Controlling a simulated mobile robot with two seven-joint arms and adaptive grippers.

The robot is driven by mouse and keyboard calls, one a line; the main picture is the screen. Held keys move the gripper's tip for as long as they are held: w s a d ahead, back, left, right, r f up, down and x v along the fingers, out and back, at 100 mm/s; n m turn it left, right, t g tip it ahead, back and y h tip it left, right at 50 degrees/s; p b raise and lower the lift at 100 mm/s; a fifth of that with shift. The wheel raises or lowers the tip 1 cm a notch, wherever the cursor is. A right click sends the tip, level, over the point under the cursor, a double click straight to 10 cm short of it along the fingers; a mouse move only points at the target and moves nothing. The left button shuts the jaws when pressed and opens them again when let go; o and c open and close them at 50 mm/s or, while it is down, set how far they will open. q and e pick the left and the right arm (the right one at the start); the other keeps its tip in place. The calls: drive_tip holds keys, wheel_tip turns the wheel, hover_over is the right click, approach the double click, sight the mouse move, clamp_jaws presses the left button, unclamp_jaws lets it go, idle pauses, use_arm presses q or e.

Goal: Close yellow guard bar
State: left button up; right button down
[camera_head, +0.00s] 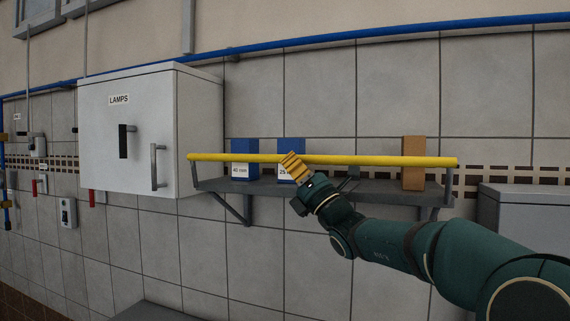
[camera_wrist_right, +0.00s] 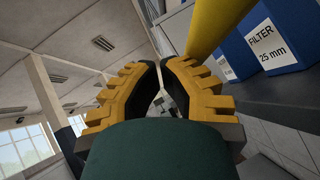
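The yellow guard bar (camera_head: 380,160) runs level across the front of a grey wall shelf (camera_head: 240,187), above its front edge. A grey post stands below each end of the bar. My right gripper (camera_head: 291,164) is at the bar, left of its middle, with its yellow fingers overlapping it in the picture. In the right wrist view, the gripper's fingertips (camera_wrist_right: 157,68) are close together with a thin empty gap. The bar (camera_wrist_right: 212,25) passes outside the finger on the right, not between the fingers. I cannot tell whether they touch. My left gripper is out of view.
Blue filter boxes (camera_head: 245,150) and a brown box (camera_head: 413,150) stand on the shelf behind the bar. A white lamps cabinet (camera_head: 120,150) with handles is at the left. A grey box (camera_head: 525,210) stands at the right. A blue pipe (camera_head: 400,30) runs above.

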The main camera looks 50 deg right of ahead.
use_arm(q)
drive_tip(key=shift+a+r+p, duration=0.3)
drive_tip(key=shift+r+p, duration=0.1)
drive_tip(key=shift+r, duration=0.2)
use_arm(e)
drive_tip(key=d+m+h, duration=0.1)
drive_tip(key=r+m+h, duration=0.1)
drive_tip(key=shift+w+d+r+m, duration=0.15)
drive_tip(key=shift+w+d+m, duration=0.15)
drive_tip(key=shift+d, duration=0.05)
drive_tip(key=shift+d+h, duration=0.1)
drive_tip(key=shift+h, duration=0.2)
